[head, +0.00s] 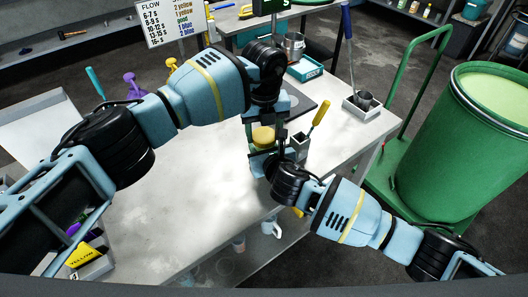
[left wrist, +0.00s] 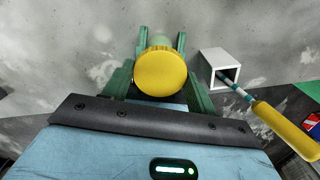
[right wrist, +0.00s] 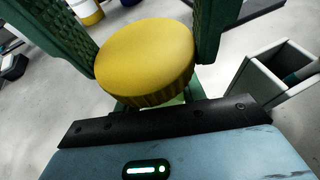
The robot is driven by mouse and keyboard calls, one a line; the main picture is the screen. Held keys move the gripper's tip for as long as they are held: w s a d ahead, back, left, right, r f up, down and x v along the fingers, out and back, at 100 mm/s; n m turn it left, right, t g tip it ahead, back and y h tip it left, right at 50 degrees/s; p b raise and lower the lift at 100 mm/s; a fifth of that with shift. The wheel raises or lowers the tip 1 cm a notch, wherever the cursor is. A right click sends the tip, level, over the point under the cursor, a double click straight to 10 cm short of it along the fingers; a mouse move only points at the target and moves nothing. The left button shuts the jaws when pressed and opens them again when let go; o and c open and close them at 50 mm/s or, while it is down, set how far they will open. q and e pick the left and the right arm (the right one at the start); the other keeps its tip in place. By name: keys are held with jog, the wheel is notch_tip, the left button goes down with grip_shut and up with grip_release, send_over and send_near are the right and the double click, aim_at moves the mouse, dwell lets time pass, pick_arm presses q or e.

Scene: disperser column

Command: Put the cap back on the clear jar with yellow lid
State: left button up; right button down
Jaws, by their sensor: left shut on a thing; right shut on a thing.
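The yellow cap (head: 263,136) is between my two grippers above the bench. It also shows in the left wrist view (left wrist: 160,74) and large in the right wrist view (right wrist: 147,55). My left gripper (left wrist: 160,80) is shut, with its fingers on either side of the cap. My right gripper (right wrist: 150,45) is shut; its fingers pass below the cap's rim, around the jar. The clear jar is almost wholly hidden under the cap and between the green fingers. Whether the cap sits on its rim or just above it, I cannot tell.
A square holder (head: 300,142) with a yellow-handled tool (head: 318,114) stands close right of the grippers. A green drum (head: 455,150) stands beyond the bench's right edge.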

pick_arm(q)
jog(key=shift+m, duration=1.6)
jog(key=shift+c, duration=0.4)
jog(key=o, duration=1.1)
jog(key=shift+r, duration=0.1)
jog(key=shift+r, duration=2.2)
jog(key=o, duration=0.5)
jog(key=shift+c, duration=0.2)
